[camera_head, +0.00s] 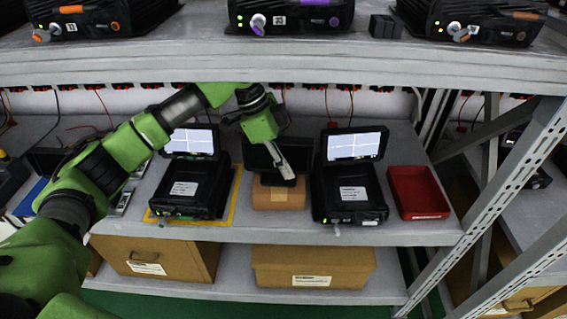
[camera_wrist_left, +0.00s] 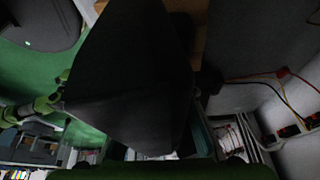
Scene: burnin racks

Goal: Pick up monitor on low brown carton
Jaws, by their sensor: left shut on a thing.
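The monitor (camera_head: 301,154), a dark flat panel, is at the low brown carton (camera_head: 279,198) on the middle shelf, between two black units with lit screens. My left gripper (camera_head: 286,172) reaches down in front of it and is shut on it, covering part of its face. In the left wrist view the monitor (camera_wrist_left: 130,85) fills the middle as a large black shape, very close to the camera. Whether the monitor still touches the carton cannot be told. My right gripper is not in view.
A black unit (camera_head: 190,190) stands on a yellow-edged mat at left, another (camera_head: 348,192) at right. A red tray (camera_head: 417,193) is further right. The upper shelf (camera_head: 290,66) carries several black devices. Larger cartons (camera_head: 312,267) sit below. A metal rack post (camera_head: 490,185) stands at right.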

